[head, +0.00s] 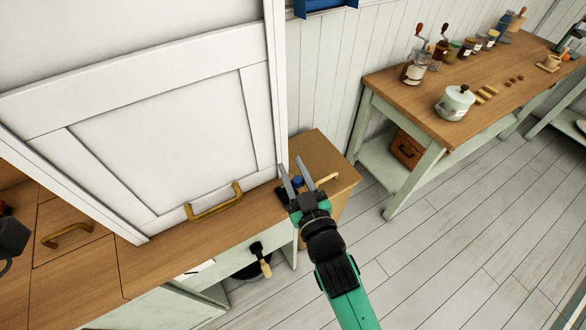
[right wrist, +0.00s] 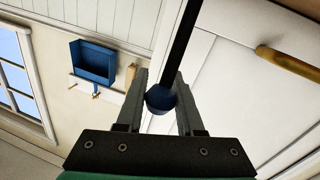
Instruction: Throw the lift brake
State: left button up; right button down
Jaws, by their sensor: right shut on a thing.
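The brake lever shows in the right wrist view as a black rod (right wrist: 181,45) ending in a round blue knob (right wrist: 160,101). The knob lies between the two fingers of my right gripper (right wrist: 159,78). In the head view my right gripper (head: 291,172) is at the right edge of the white panelled door (head: 165,145), shut on the blue knob (head: 298,181). The rod is mostly hidden there behind the gripper. The door has a brass handle (head: 214,203) at its bottom.
A wooden counter (head: 190,241) runs below the door, with a black crank with a wooden grip (head: 261,259) on its front. A side table (head: 394,93) with jars and a white pot (head: 455,102) stands at the right. The plank floor (head: 420,270) is clear.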

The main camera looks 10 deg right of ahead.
aim_at(295, 185)
jog(key=shift+r, duration=0.1)
dwell(0.5)
jog(key=w, duration=0.1)
jog(key=w+g+p, duration=0.1)
jog(key=w+a+f+p, duration=0.1)
jog(key=shift+w, duration=0.25)
jog(key=shift+w+g, duration=0.2)
jog(key=shift+g, duration=0.1)
jog(key=c, duration=1)
grip_release()
jog(key=o, duration=0.5)
jog(key=shift+s+a+p, duration=0.1)
jog(key=shift+p, duration=0.2)
jog(key=shift+c, duration=0.2)
jog(key=shift+r, duration=0.15)
jog(key=s+p, duration=0.1)
jog(key=s, duration=0.2)
jog(key=s+r+p, duration=0.1)
jog(key=s, duration=0.3)
jog(key=s+d+p, duration=0.1)
jog(key=s, duration=0.3)
jog(key=shift+s+d+r, duration=0.1)
jog(key=shift+s+r, duration=0.05)
jog(key=shift+r, duration=0.05)
